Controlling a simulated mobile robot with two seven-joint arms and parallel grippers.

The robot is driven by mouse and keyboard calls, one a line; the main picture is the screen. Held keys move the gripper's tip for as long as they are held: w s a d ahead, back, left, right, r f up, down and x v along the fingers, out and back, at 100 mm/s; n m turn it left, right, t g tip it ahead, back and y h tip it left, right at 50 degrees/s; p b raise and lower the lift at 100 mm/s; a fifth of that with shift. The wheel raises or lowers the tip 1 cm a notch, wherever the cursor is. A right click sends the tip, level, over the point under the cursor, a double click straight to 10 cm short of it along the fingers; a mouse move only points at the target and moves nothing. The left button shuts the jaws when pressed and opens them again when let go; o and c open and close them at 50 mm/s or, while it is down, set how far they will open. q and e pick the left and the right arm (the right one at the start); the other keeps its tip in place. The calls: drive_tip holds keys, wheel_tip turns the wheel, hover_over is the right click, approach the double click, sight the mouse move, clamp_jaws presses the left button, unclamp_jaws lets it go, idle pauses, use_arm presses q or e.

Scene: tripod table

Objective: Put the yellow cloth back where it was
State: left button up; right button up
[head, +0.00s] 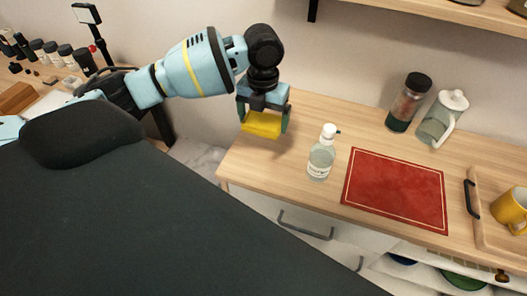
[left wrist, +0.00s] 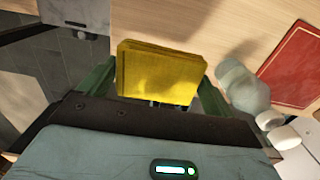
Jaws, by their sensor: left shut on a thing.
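The yellow cloth (head: 262,125) is a folded, flat stack held between the fingers of my left gripper (head: 264,118) at the left end of the wooden table. In the left wrist view the cloth (left wrist: 160,72) fills the space between the two green fingers of the left gripper (left wrist: 157,85), which is shut on it. A shadow falls on the wood close to the cloth; I cannot tell whether the cloth touches the table. My right gripper is not in view.
A clear pump bottle (head: 320,160) stands just right of the left gripper. A red mat (head: 396,190) lies right of it. A dark-lidded jar (head: 409,103) and a white-lidded jug (head: 443,118) stand behind. A yellow mug (head: 511,209) sits on a tray (head: 487,232) at right.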

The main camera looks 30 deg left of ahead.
sight(263, 152)
use_arm(q)
drive_tip(key=shift+f, duration=5)
drive_tip(key=shift+f, duration=0.15)
drive_tip(key=o, duration=0.6)
wheel_tip(263, 152, up, 12)
drive_tip(key=shift+r, duration=0.15)
